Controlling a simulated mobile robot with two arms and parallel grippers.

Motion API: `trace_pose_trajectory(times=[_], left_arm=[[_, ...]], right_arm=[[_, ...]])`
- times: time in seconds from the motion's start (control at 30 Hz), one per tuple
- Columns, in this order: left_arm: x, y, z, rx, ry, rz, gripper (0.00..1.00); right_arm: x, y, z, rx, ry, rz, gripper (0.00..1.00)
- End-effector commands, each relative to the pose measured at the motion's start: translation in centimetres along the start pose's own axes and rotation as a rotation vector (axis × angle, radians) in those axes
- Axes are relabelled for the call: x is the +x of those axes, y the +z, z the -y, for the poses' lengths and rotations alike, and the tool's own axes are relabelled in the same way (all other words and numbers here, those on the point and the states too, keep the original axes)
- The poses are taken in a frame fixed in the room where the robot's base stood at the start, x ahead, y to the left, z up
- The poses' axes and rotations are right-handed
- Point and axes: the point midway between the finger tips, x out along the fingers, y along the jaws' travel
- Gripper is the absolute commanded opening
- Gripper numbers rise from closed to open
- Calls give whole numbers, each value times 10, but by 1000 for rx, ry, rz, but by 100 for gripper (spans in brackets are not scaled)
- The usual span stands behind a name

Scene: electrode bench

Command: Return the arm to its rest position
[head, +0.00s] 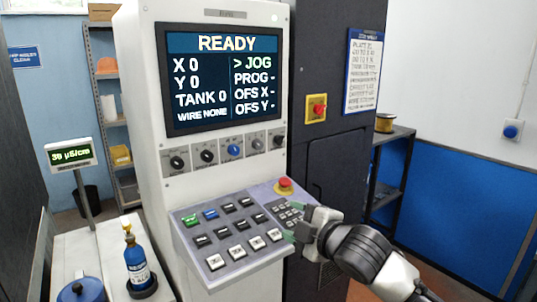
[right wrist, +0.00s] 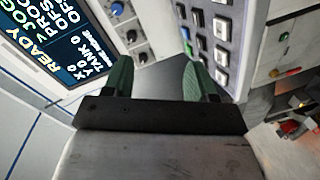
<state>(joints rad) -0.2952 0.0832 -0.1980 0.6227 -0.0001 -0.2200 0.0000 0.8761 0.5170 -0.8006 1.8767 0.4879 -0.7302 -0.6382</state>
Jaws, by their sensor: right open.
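My right gripper (head: 292,228) is at the right part of the control panel's keypad (head: 231,226), just in front of the keys. In the right wrist view its two green fingertips (right wrist: 154,75) stand apart with nothing between them. The keypad also shows there (right wrist: 212,35), beyond the right finger. Whether a finger touches a key I cannot tell. The screen (head: 225,80) above reads READY, with X 0, Y 0, TANK 0, WIRE NONE and the mark at JOG. My left gripper is not in view.
A red emergency button (head: 284,185) sits just above my right gripper. A row of knobs (head: 233,151) runs below the screen. A blue bottle (head: 138,265) and a conductivity display (head: 71,154) stand at the left. A shelf with a spool (head: 385,123) stands at the right.

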Motion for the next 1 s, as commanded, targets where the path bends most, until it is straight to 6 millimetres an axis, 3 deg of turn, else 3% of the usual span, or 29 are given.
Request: trace_pose_trajectory(times=[0.23, 0.37, 0.57, 0.7, 1.0], left_arm=[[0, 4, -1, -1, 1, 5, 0], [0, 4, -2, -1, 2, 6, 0], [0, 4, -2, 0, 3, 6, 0], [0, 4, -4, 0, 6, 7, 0], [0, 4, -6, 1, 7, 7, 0]], right_arm=[[-18, 9, 72, 214, -90, 80, 57], [-42, 20, 126, 398, -152, 176, 57], [-106, 43, 211, 728, -232, 423, 57], [-163, 59, 262, 934, -267, 637, 57], [-258, 70, 322, 1176, -289, 988, 57]])
